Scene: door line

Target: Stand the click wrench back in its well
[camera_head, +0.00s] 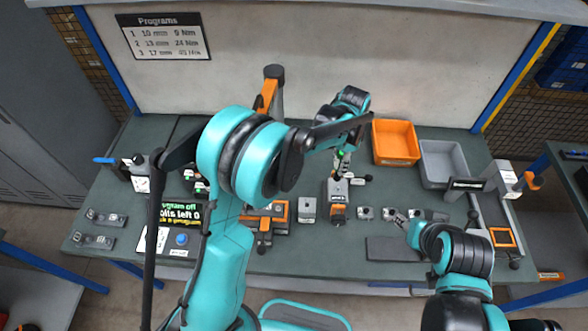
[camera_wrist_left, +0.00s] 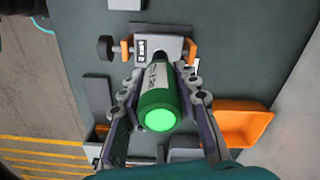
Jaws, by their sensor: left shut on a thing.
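The click wrench (camera_wrist_left: 158,100) shows in the left wrist view as a green handle with a bright green end and a pale label. My left gripper (camera_wrist_left: 162,82) is shut on it, one finger on each side. In the head view my left gripper (camera_head: 343,150) is over the middle of the bench, and only a little green shows at it. Beyond the handle is a grey block with a label and orange sides (camera_wrist_left: 152,47), probably the well. The handle hides the wrench's far end, so I cannot tell whether it is inside. My right gripper (camera_head: 402,220) is low over the bench at right; its fingers are unclear.
An orange bin (camera_head: 396,142) and a grey bin (camera_head: 444,164) stand at the back right. Small grey blocks (camera_head: 308,210) line the bench middle. A display panel (camera_head: 172,228) is at left. A dark flat pad (camera_head: 393,249) lies at the front, with bare bench beside it.

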